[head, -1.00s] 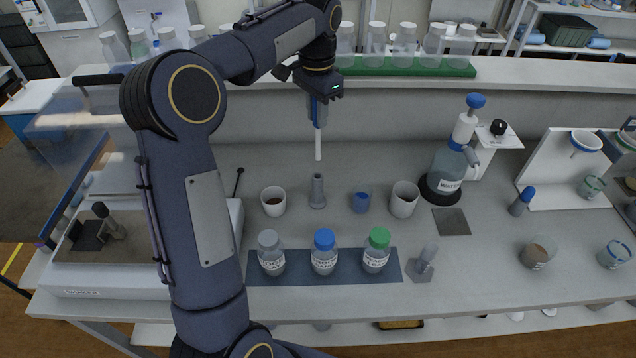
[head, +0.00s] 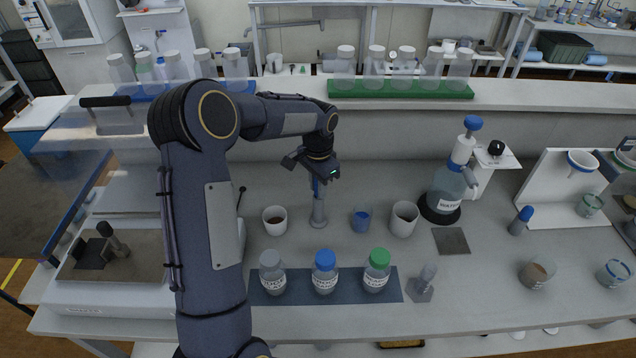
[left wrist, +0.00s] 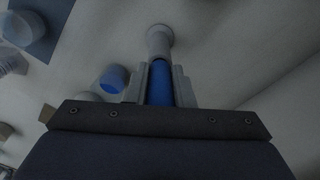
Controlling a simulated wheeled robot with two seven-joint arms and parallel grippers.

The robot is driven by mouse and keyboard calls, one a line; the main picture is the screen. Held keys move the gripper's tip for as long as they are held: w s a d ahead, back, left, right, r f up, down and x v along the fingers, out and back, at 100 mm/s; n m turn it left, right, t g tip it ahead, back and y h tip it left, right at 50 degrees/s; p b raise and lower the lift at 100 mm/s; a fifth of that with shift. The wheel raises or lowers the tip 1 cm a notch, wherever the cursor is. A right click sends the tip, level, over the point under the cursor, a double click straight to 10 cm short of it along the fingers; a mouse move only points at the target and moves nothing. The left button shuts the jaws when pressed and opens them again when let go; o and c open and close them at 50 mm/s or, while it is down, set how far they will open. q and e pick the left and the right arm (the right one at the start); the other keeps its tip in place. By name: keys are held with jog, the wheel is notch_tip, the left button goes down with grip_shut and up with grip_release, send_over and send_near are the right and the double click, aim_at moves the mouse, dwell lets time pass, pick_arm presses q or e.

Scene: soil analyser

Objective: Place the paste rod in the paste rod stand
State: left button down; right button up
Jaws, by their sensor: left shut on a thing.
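The paste rod has a blue handle (head: 317,186), also visible in the left wrist view (left wrist: 160,85). My left gripper (head: 318,182) is shut on this handle and holds the rod upright. The grey paste rod stand (head: 318,212) is directly below the gripper; its round end shows past the fingers in the left wrist view (left wrist: 159,40). The rod's white lower part no longer shows and appears to be inside the stand. How deep it sits cannot be told. My right gripper is not in view.
A cup of brown soil (head: 275,221) stands left of the stand. A small blue cup (head: 361,219) and a white cup (head: 404,219) stand to its right. Several capped bottles sit on a dark mat (head: 338,296) in front. A water bottle (head: 447,196) is farther right.

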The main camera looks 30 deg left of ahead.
pick_arm(q)
jog(key=shift+f, duration=0.15)
jog(key=c, duration=1.3)
grip_release()
jog(key=shift+o, duration=0.2)
jog(key=r, duration=0.2)
jog(key=r+b, duration=0.1)
jog(key=r, duration=0.2)
jog(key=r+b, duration=0.1)
jog(key=r, duration=0.1)
jog(key=shift+s+a+r, duration=0.1)
jog(key=shift+s+r, duration=0.2)
jog(key=shift+s, duration=0.05)
jog(key=s+d+r+n+t+h, duration=0.1)
jog(key=s+d+r+t, duration=0.15)
jog(key=s, duration=0.55)
jog(key=s+d+r+n+t+h, duration=0.1)
jog(key=s+d+r+n, duration=0.2)
jog(key=s, duration=0.4)
jog(key=s+d+f+n+t+h, duration=0.1)
jog(key=s+d, duration=0.5)
jog(key=s, duration=0.7)
notch_tip(320, 180, down, 2)
jog(key=shift+s+d+f+n+t+h, duration=0.2)
jog(key=shift+n+t+h, duration=0.2)
jog(key=shift+n+t, duration=0.2)
